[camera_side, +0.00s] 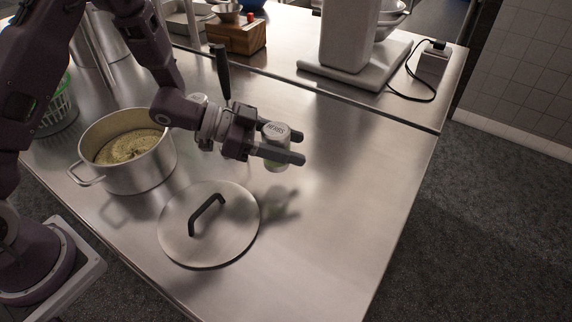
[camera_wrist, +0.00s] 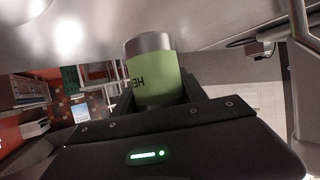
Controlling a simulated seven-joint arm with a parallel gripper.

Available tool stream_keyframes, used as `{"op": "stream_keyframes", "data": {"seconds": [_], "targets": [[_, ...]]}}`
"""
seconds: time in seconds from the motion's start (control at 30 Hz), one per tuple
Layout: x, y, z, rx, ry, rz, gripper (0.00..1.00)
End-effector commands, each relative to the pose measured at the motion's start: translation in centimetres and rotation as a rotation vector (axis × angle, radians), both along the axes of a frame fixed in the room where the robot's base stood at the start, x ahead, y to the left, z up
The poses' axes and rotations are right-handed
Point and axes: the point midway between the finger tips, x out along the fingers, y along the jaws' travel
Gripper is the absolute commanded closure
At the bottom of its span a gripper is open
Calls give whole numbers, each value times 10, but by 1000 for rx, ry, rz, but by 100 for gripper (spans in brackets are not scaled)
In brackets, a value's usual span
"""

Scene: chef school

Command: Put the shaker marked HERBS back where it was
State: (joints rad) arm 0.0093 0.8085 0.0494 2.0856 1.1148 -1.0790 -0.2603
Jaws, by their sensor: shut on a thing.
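My gripper (camera_side: 283,146) is shut on the HERBS shaker (camera_side: 275,131) and holds it above the steel counter, to the right of the pot. The shaker has a silver cap with lettering on top and a green body, mostly hidden by a finger in the side view. In the wrist view the shaker (camera_wrist: 154,75) shows its light green body, its silver cap and part of the dark lettering. It looks about upright in the side view.
A steel pot (camera_side: 125,150) with yellowish food stands open at the left. Its lid (camera_side: 235,238) lies flat in front with a black handle. A wooden box (camera_side: 233,38) and a white appliance (camera_side: 349,35) stand at the back. The counter's right part (camera_side: 350,200) is clear.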

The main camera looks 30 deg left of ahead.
Motion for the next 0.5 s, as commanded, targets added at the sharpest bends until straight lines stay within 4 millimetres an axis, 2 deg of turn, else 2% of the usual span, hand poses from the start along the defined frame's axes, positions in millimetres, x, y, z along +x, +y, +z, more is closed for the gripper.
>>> {"op": "stream_keyframes", "data": {"seconds": [0.1,0.2,0.5], "targets": [[0,0,-26,2,5,0,99],[0,0,-41,1,2,0,99],[0,0,-45,0,-2,-1,99]]}}
